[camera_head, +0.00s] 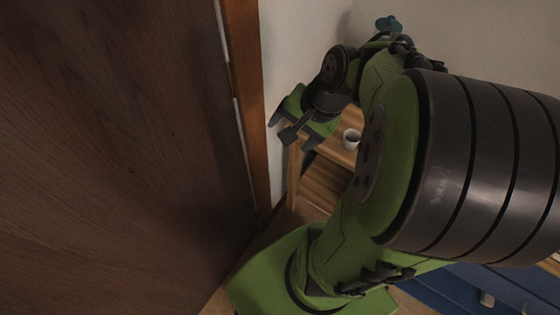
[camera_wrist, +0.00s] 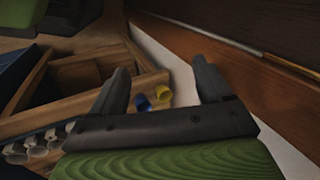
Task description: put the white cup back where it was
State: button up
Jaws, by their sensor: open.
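The white cup (camera_head: 351,139) stands upright on a wooden surface (camera_head: 341,156) in the head view, to the right of my gripper in the picture. My gripper (camera_head: 292,131) is in the air near the pale wall, apart from the cup. In the wrist view my gripper (camera_wrist: 163,82) has its two dark fingers spread wide with nothing held between them. I cannot pick out the white cup for certain in the wrist view. My arm covers much of the area right of the cup.
A large dark wood panel (camera_head: 110,150) fills the left side. Blue drawers (camera_head: 500,289) stand at lower right. The wrist view shows wooden framing (camera_wrist: 85,72), small blue (camera_wrist: 142,102) and yellow (camera_wrist: 163,94) items, and several pale round pieces (camera_wrist: 38,147) at lower left.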

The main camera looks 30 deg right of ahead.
jog(key=s+a+r+n+t+h, duration=0.1)
jog(key=s+a+r+n+h, duration=0.1)
jog(key=s+a+r+n, duration=0.3)
jog(key=s+a+n, duration=0.3)
jog(key=n, duration=0.4)
jog(key=shift+s+a+r, duration=0.15)
jog(key=shift+s+a, duration=0.15)
notch_tip(320, 180, up, 8)
jog(key=p, duration=0.7)
jog(key=shift+p, duration=0.35)
